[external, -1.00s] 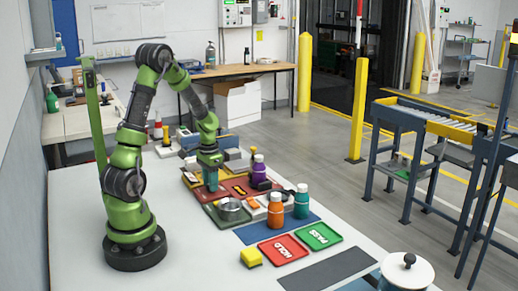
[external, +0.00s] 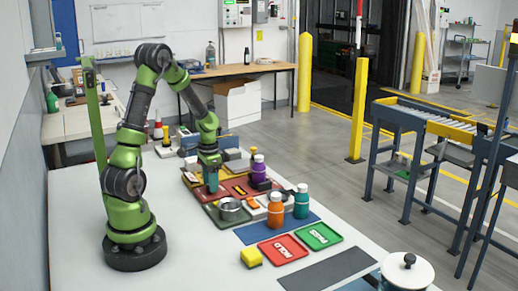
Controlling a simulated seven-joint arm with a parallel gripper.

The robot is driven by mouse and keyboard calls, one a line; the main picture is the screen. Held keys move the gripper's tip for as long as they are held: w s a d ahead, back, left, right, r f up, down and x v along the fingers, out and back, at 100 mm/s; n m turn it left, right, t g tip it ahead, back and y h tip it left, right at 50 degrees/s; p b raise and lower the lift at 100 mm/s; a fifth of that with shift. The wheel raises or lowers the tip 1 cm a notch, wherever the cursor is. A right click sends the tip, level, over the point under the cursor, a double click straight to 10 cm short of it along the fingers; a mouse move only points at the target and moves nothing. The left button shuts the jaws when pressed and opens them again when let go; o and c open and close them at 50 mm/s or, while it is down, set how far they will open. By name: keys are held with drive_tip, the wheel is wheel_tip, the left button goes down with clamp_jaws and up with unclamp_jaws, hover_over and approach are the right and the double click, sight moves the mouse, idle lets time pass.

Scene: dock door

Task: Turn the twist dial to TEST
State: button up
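My gripper (external: 211,188) points down over the left part of a dark red panel or tray (external: 237,187) on the white table. A teal part shows at its lower end, and its fingers are too small to tell open from shut. I cannot make out the twist dial or a TEST mark; the gripper may hide it. A round silver metal piece (external: 230,206) sits on a dark green tray just in front of the gripper.
A purple bottle (external: 258,168), an orange bottle (external: 275,211) and a teal bottle (external: 301,204) stand to the right. Nearer are a red HOLD tray (external: 283,250), a green PASS tray (external: 318,237) and a yellow block (external: 251,258). The table's front left is clear.

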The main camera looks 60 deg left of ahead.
drive_tip(key=shift+o, duration=0.4)
wheel_tip(320, 180, up, 17)
idle(0.4)
drive_tip(key=s+d+r+m+t+y, duration=0.1)
drive_tip(key=s+d+r+m+t, duration=0.1)
drive_tip(key=d, duration=0.5)
drive_tip(key=s+d+r+m+t+y, duration=0.1)
drive_tip(key=s+d+t, duration=0.3)
drive_tip(key=d, duration=0.4)
drive_tip(key=shift+s+d+r+m+t, duration=0.2)
drive_tip(key=shift+r+m+t, duration=0.2)
drive_tip(key=shift+r+t, duration=0.25)
drive_tip(key=shift+a, duration=0.15)
drive_tip(key=shift+c, duration=0.2)
